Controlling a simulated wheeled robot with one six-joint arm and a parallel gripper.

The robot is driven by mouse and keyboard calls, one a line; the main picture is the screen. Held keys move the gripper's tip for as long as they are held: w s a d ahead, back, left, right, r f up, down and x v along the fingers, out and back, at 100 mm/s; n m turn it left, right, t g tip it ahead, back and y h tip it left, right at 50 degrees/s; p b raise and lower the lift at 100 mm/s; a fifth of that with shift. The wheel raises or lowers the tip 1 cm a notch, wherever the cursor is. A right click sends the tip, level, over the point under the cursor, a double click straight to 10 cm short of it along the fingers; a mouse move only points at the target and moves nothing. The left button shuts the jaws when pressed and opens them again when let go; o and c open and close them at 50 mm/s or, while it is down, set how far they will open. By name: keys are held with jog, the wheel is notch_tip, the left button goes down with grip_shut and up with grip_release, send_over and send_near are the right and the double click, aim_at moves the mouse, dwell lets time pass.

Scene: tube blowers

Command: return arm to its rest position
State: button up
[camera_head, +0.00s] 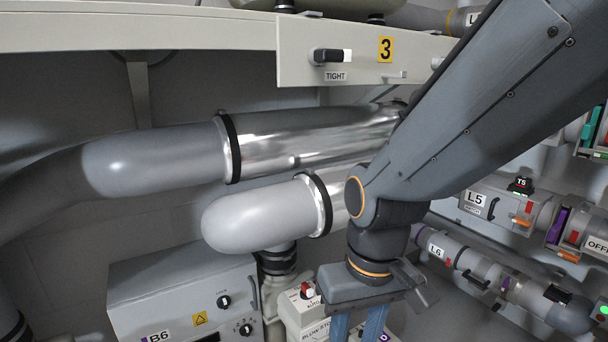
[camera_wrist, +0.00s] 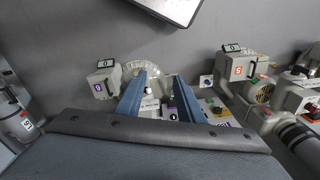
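My gripper (camera_head: 358,331) hangs at the lower middle of the head view, below my grey arm, which comes in from the upper right. Its two blue fingers point down and are cut off by the bottom edge. In the wrist view both fingers of my gripper (camera_wrist: 160,82) show with a clear gap between them and nothing held.
Thick silver tubes (camera_head: 310,140) run left of my arm. A panel marked 3 (camera_head: 365,60) hangs above.

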jog(key=s+d+r+m+p, duration=0.2)
jog(key=d+r+p, duration=0.9)
jog(key=p, duration=0.7)
notch_tip(320, 180, up, 4)
jog(key=shift+s+d+f+m+h, duration=0.2)
jog(key=shift+d+m+h, duration=0.2)
jog(key=shift+m, duration=0.2)
